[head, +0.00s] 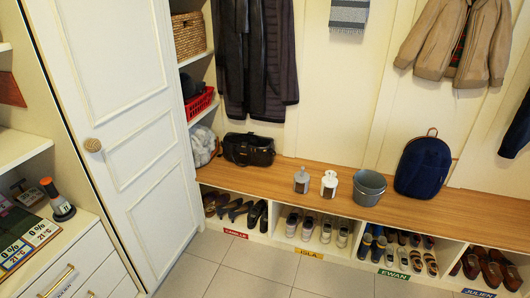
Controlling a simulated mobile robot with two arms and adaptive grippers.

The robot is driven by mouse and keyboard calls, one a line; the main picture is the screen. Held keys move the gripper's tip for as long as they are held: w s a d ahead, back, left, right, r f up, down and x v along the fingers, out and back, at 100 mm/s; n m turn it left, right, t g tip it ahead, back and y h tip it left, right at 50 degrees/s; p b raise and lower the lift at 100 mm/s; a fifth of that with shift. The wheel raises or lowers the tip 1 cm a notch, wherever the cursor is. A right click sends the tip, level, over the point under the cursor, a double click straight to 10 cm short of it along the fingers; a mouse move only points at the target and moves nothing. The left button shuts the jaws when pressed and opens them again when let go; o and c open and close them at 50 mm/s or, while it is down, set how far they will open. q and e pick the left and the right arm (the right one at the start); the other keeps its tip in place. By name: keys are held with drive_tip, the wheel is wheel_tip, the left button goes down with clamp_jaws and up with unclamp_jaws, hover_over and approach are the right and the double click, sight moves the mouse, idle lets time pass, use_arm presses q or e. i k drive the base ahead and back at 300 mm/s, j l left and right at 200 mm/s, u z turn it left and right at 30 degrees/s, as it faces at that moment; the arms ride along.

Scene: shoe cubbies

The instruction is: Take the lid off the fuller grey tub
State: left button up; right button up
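A small grey tub (301,180) with a knobbed lid and a dark patch on its front stands on the wooden bench top. A similar white tub (329,184) with a lid stands just to its right, apart from it. Both lids appear to be on. How full either tub is cannot be seen. A larger grey bucket (369,188) stands further right, open at the top with no lid on it. Neither of my grippers is in view.
The wooden bench (460,194) has shoes in cubbies below. A black bag (248,150) and blue backpack (423,166) stand on it. A white cabinet door (122,110) is at left. The tiled floor (250,270) is clear.

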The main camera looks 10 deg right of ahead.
sight(301, 177)
drive_tip(key=i+j+z, duration=0.15)
drive_tip(key=i, duration=0.2)
drive_tip(key=i+j+z, duration=0.15)
drive_tip(key=i, duration=0.25)
drive_tip(key=i+j+z, duration=0.15)
drive_tip(key=i, duration=0.2)
